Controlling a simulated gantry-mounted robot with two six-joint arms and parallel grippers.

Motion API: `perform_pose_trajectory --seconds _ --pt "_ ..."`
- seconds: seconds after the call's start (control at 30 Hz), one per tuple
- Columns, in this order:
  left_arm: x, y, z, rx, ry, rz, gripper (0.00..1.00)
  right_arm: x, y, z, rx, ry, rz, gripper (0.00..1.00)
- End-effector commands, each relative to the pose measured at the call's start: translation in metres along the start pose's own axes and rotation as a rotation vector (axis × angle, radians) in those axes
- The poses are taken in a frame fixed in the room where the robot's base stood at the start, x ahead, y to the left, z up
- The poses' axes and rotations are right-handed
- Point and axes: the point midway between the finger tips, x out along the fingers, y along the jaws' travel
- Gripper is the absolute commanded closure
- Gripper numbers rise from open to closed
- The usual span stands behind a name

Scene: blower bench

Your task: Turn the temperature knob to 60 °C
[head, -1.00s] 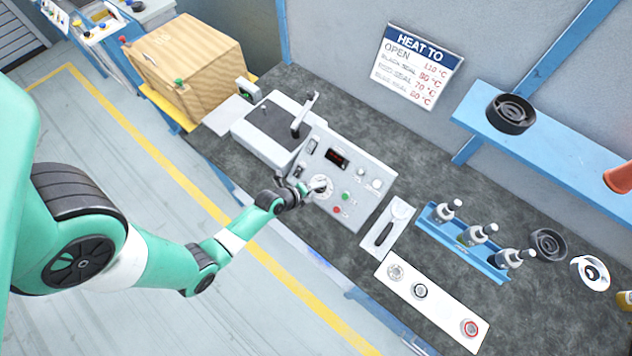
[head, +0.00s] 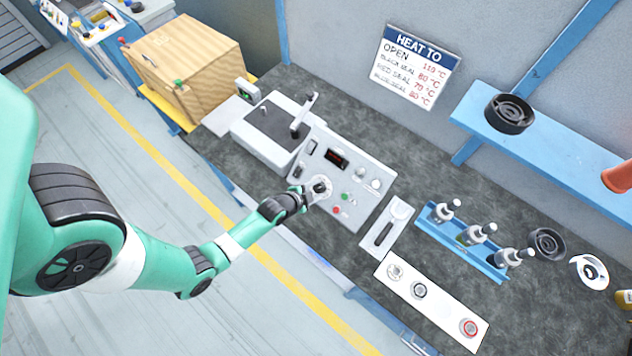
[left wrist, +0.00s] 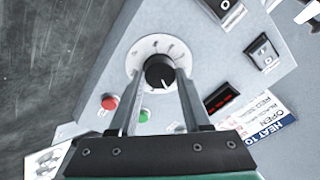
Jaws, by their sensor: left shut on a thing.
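The temperature knob is a black round knob with a white pointer line on a white dial with markings, seen in the left wrist view (left wrist: 159,71). In the head view the knob (head: 320,187) sits on the sloped grey control panel (head: 358,165). My left gripper (left wrist: 157,76) reaches it from the front, its two fingers on either side of the knob and shut on it. The pointer line points towards the gripper's base; the dial numbers are too small to read. The red display (head: 336,157) is lit but unreadable. My right gripper is not in view.
A red button (left wrist: 109,102) and a green button (left wrist: 144,115) lie close to the fingers. Rocker switches (left wrist: 262,51) sit on the same panel. A "HEAT TO" sign (head: 417,66) hangs on the wall. A scraper tray, bottle rack and white board stand right of the machine.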

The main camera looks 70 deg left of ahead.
Motion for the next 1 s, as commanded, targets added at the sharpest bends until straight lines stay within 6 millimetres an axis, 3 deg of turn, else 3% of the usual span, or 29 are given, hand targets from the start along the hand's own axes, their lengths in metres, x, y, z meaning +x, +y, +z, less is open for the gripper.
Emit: perform_pose_trajectory --seconds 1.0 --pt "0.001 -0.001 -0.001 -0.958 -0.049 -0.095 1.0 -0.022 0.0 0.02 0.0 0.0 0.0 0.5"
